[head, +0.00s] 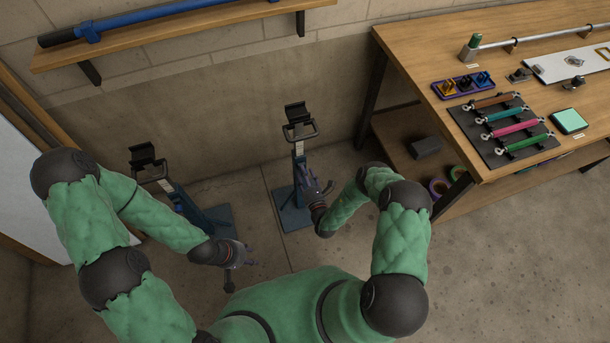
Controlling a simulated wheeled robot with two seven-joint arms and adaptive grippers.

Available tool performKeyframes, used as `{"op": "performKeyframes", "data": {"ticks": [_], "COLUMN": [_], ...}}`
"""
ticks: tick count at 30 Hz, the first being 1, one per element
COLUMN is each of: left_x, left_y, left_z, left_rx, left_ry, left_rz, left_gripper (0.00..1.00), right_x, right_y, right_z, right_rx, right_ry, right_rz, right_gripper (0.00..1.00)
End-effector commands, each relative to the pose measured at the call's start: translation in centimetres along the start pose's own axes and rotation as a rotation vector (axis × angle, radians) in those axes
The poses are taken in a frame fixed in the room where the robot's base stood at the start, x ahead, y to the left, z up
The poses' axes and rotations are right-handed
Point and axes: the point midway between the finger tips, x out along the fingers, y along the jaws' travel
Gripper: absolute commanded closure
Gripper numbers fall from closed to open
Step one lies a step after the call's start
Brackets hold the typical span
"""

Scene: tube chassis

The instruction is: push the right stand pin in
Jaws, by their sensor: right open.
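The right stand (298,145) is a blue upright post on a flat base plate, with a dark cradle and a loop handle on top. My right gripper (322,183) is open, beside the post at mid height and overlapping it in the picture. The stand pin cannot be made out; it is small or hidden by the gripper. I cannot tell whether the gripper touches the stand. The left stand (187,205) is similar and stands farther left. My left gripper (250,257) is low, right of the left stand's base; its finger opening is unclear.
A wooden workbench (455,60) on the right holds several coloured tubes on a dark mat (489,146), a parts tray (464,85) and a teal-topped box (569,121). A wall shelf (190,32) carries a blue tube (140,19). Concrete floor lies open between the stands.

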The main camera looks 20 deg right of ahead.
Motion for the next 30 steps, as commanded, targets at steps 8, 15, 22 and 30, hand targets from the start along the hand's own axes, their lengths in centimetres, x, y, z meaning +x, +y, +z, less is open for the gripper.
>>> {"op": "performKeyframes", "data": {"ticks": [8,15,22,30], "left_x": [0.0,0.0,0.0,0.0], "left_y": [0.0,0.0,0.0,0.0], "left_z": [0.0,0.0,0.0,0.0], "left_rx": [0.0,0.0,0.0,0.0], "left_ry": [0.001,0.001,0.0,0.0], "left_rz": [0.0,0.0,0.0,0.0], "left_gripper": [0.61,0.61,0.61,0.61], "right_x": [-0.2,-2.6,-7.2,-11.2], "right_y": [0.1,0.0,-0.1,-0.1], "right_z": [-0.2,-0.2,-0.2,-0.1], "right_rx": [0.003,0.004,0.004,0.002], "right_ry": [0.004,0.007,0.006,0.004], "right_rz": [0.0,-0.003,-0.005,-0.003], "right_gripper": [0.5,0.5,0.5,0.5]}}
